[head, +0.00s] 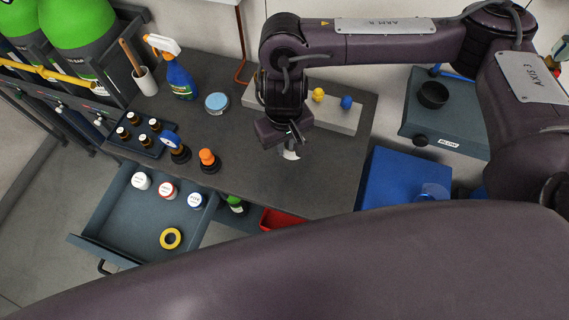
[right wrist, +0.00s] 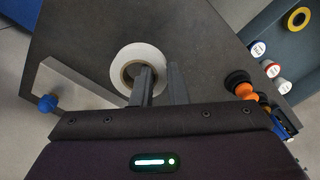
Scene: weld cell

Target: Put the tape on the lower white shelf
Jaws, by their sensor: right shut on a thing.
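A white roll of tape (right wrist: 123,63) is held by my right gripper (right wrist: 161,80), with one finger at its hole and the other at its outer edge. In the head view the white roll (head: 291,154) shows partly below my right gripper (head: 290,140), over the dark bench top; I cannot tell whether it touches the bench. A second, yellow roll (head: 171,238) lies in the open drawer, apart from my gripper. I cannot surely make out a lower white shelf; a white panel edge (head: 205,1) shows at the top. My left gripper is not in view.
The bench (head: 240,140) carries a spray bottle (head: 180,82), a round tin (head: 217,102), an orange-topped item (head: 208,160) and a pale grey bar (head: 340,117) with knobs. The open drawer (head: 125,210) holds several jars. A blue bin (head: 385,180) stands at right.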

